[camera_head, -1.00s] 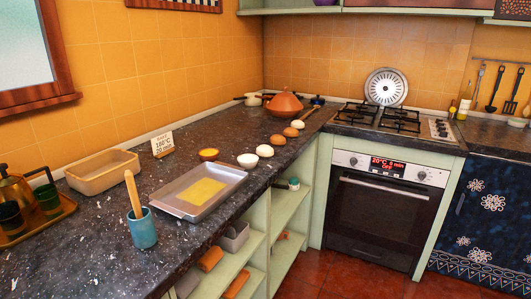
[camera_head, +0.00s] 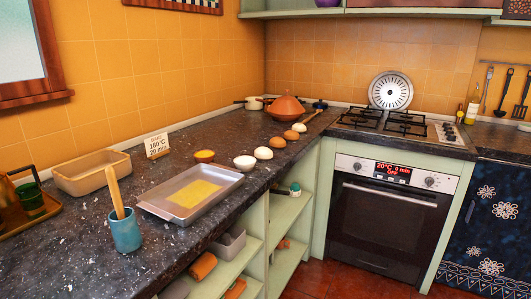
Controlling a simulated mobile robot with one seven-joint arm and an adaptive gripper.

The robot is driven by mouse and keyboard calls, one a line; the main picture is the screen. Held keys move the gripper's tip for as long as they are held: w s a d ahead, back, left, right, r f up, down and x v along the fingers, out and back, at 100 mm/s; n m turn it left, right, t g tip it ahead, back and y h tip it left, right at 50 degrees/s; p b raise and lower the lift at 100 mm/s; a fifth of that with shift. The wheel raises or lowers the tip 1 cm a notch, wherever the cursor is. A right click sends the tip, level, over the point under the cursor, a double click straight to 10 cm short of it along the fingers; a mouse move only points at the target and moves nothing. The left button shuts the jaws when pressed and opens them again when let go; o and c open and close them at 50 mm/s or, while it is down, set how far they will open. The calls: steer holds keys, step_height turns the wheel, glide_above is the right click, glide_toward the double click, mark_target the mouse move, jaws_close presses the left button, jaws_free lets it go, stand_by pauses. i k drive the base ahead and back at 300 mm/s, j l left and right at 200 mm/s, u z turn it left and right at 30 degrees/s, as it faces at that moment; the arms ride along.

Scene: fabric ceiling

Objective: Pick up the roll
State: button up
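Several roll-shaped rounded pieces lie in a line on the dark counter, running back toward the corner. The nearest is a pale roll (camera_head: 263,153). Behind it are a brown roll (camera_head: 278,142), another brown roll (camera_head: 291,135) and a whitish one (camera_head: 299,127). They look like bread, but they are small here and I cannot tell which one the task means. Nothing covers them. My gripper is not in view.
A white bowl (camera_head: 245,162) and an orange-filled bowl (camera_head: 204,156) stand nearer than the rolls. A metal tray (camera_head: 226,181), a blue cup (camera_head: 126,235) with a wooden stick, and a tan pan (camera_head: 82,184) are left. A tagine (camera_head: 287,107) stands behind. Open shelves (camera_head: 285,218) lie below.

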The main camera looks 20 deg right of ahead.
mark_target(263, 154)
steer(key=i+l, duration=0.2)
steer(key=l, duration=0.15)
steer(key=i+l+u, duration=0.1)
steer(key=l, duration=0.3)
steer(key=i+l, duration=0.25)
steer(key=i+l+u, duration=0.1)
steer(key=l, duration=0.4)
steer(key=i+l, duration=0.25)
steer(key=l, duration=0.15)
steer(key=i+l+u, duration=0.1)
steer(key=l, duration=0.25)
steer(key=i+l, duration=0.25)
steer(key=l, duration=0.2)
steer(key=i+l, duration=0.15)
steer(key=l, duration=0.25)
steer(key=i, duration=0.45)
steer(key=j+u, duration=0.05)
